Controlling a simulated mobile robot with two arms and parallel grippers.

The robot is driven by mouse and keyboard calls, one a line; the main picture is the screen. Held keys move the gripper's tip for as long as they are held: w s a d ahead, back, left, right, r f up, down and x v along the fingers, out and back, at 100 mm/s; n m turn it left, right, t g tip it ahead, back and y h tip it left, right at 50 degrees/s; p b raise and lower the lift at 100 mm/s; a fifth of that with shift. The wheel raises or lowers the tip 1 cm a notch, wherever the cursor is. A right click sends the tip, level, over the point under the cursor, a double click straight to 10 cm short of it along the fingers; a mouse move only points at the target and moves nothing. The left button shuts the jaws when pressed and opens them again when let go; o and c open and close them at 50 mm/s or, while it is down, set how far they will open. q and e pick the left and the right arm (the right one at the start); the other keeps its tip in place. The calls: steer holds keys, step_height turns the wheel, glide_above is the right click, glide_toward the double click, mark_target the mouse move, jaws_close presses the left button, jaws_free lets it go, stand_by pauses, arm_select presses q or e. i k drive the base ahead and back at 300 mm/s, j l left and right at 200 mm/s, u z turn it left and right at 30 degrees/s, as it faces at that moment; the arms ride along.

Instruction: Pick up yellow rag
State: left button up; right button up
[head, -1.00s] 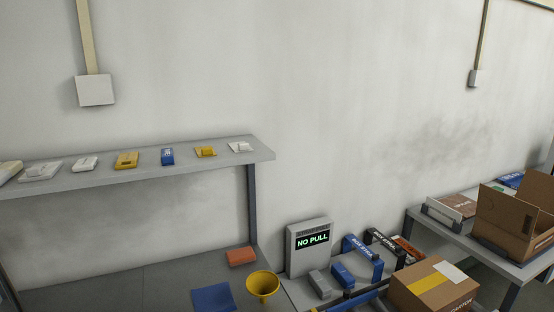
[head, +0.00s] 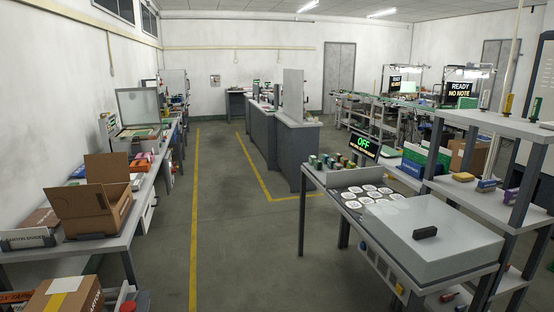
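I cannot make out a yellow rag for certain. A small yellow item (head: 463,177) lies on the middle shelf of the rack at the right; it is too small to tell what it is. Neither of my grippers is in view.
An open cardboard box (head: 95,205) stands on the left bench. At right is a grey table (head: 345,180) with white discs and a lidded case (head: 430,232), beside a shelf rack (head: 490,122). The floor (head: 235,225) between is clear, with yellow lines.

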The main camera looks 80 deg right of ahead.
mark_target(464, 177)
steer(key=z, duration=3.8)
